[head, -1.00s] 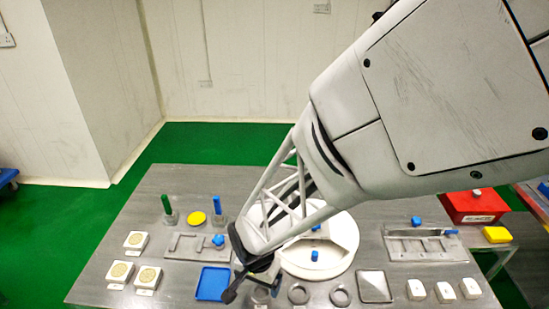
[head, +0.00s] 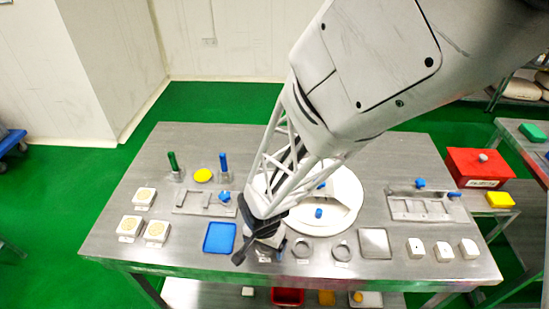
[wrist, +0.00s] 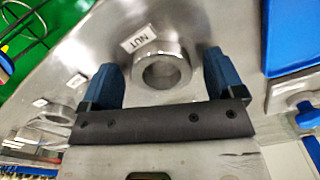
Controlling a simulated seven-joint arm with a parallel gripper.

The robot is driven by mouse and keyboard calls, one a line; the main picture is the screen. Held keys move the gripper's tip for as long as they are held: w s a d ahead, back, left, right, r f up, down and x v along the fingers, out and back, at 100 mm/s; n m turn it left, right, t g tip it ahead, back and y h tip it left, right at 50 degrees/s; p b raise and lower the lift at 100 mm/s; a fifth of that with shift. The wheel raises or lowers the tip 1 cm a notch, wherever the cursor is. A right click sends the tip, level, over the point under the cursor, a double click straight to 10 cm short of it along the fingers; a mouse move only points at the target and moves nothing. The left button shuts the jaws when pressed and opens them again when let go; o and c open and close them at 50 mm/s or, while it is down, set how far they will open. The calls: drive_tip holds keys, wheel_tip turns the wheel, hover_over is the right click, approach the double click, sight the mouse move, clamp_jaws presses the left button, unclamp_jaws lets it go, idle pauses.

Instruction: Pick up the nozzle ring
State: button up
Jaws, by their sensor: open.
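Two grey rings lie flat near the table's front edge in the head view, one ring (head: 302,248) beside my gripper and another ring (head: 341,251) to its right. Their labels are too small to read, so I cannot tell which is the nozzle ring. My gripper (head: 260,248) is just left of them, pointing down. In the wrist view my gripper (wrist: 161,72) is open, with blue fingers apart. A thick metal ring labelled NUT (wrist: 163,72) shows between the fingers, apparently ungrasped. Another ring (wrist: 57,112) shows at the left, partly cut off by the gripper body.
A blue tray (head: 219,238) is left of my gripper. A round white plate (head: 340,215) is behind the rings, and a grey square tray (head: 375,243) and several white blocks (head: 443,250) are to the right. The table's front edge is close.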

drive_tip(key=shift+c, duration=0.3)
drive_tip(key=c, duration=1)
drive_tip(key=shift+o, duration=0.2)
drive_tip(key=shift+r, duration=0.2)
drive_tip(key=shift+r, duration=0.55)
wheel_tip(320, 180, up, 2)
drive_tip(key=s+d+r, duration=0.1)
drive_tip(key=s+d, duration=0.7)
drive_tip(key=s, duration=0.5)
drive_tip(key=shift+s+d+r, duration=0.15)
drive_tip(key=shift+s+r, duration=0.1)
drive_tip(key=shift+s, duration=0.1)
